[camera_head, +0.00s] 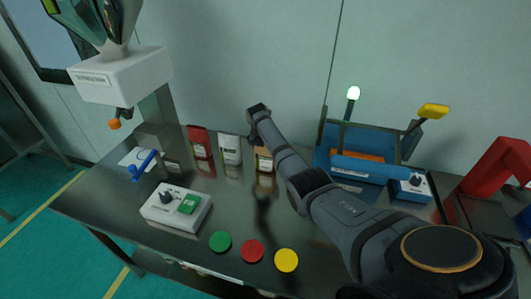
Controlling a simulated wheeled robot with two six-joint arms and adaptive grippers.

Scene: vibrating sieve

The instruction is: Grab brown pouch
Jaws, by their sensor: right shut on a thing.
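The brown pouch (263,161), with a pale label, is upright at the back of the metal table, at the right end of a row of pouches. My right arm reaches in from the lower right, and its gripper (261,146) is at the top of the brown pouch, shut on it. The fingertips are small and partly hidden by the wrist. I cannot tell whether the pouch still touches the table. My left gripper is not in view.
A white pouch (230,149) and a red pouch (200,142) stand left of the brown one. A control box (177,207) and green (220,242), red (252,250) and yellow (286,260) discs lie in front. A blue machine (365,164) stands right.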

